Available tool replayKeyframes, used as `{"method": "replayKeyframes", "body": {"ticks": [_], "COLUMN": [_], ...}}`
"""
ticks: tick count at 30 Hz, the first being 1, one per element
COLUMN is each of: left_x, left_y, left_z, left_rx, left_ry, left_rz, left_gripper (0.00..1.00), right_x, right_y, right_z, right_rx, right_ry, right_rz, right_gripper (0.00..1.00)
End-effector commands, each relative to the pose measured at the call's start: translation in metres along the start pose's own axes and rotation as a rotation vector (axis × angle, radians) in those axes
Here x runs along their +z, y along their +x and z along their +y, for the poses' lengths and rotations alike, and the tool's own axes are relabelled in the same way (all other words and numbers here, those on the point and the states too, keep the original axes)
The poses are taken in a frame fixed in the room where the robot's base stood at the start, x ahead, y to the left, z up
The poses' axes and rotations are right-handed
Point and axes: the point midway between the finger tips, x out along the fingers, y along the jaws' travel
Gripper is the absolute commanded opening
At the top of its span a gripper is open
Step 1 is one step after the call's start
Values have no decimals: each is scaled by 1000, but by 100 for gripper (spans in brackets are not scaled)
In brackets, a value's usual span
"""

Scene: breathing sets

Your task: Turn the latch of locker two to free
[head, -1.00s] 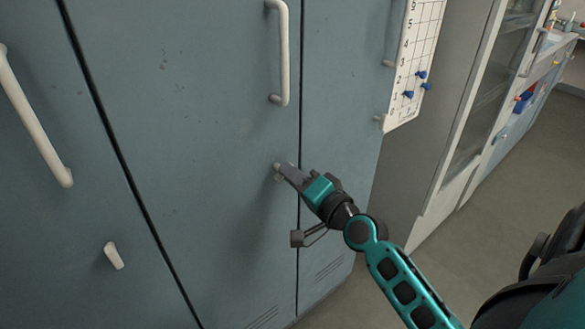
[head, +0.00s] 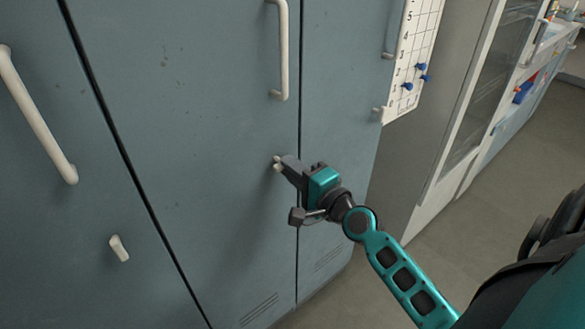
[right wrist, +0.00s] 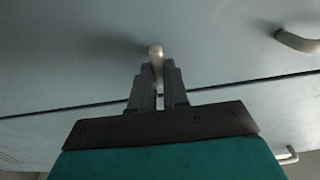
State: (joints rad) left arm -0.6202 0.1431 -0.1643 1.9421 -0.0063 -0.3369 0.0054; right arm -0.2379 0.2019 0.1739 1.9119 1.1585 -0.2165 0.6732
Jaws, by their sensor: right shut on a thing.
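The latch of the middle locker door is a small pale knob (head: 277,164), mostly hidden by my right gripper (head: 284,166) in the head view. In the right wrist view the latch (right wrist: 155,54) sits between the two fingertips of my right gripper (right wrist: 156,76), which is shut on it. The middle locker door (head: 200,120) is closed. Its pale vertical handle (head: 283,50) is above the latch. I cannot read a locker number. My left gripper is not in view.
The left locker door has a long handle (head: 36,120) and a small pale latch (head: 119,248), slightly tilted. Beyond stand a glass-fronted cabinet (head: 485,90) and open floor (head: 480,220).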

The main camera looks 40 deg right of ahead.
Motion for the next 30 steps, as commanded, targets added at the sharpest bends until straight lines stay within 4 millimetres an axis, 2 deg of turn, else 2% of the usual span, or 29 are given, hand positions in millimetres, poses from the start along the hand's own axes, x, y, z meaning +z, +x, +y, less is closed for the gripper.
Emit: {"method": "replayKeyframes", "body": {"ticks": [8, 9, 16, 25, 30], "left_x": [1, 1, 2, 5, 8], "left_y": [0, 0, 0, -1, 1], "left_z": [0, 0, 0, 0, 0], "left_rx": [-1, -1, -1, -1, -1], "left_ry": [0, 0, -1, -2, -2], "left_rz": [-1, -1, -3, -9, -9], "left_gripper": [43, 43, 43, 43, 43], "right_x": [0, 0, 0, 0, 0], "right_y": [0, 0, 0, -2, -18], "right_z": [0, 0, 0, 0, 2], "right_rx": [-1, -1, -1, 0, 2], "right_ry": [6, 6, 4, 3, 1], "right_rz": [1, 1, 1, 0, 1], "right_gripper": [0, 18, 40, 40, 40]}}
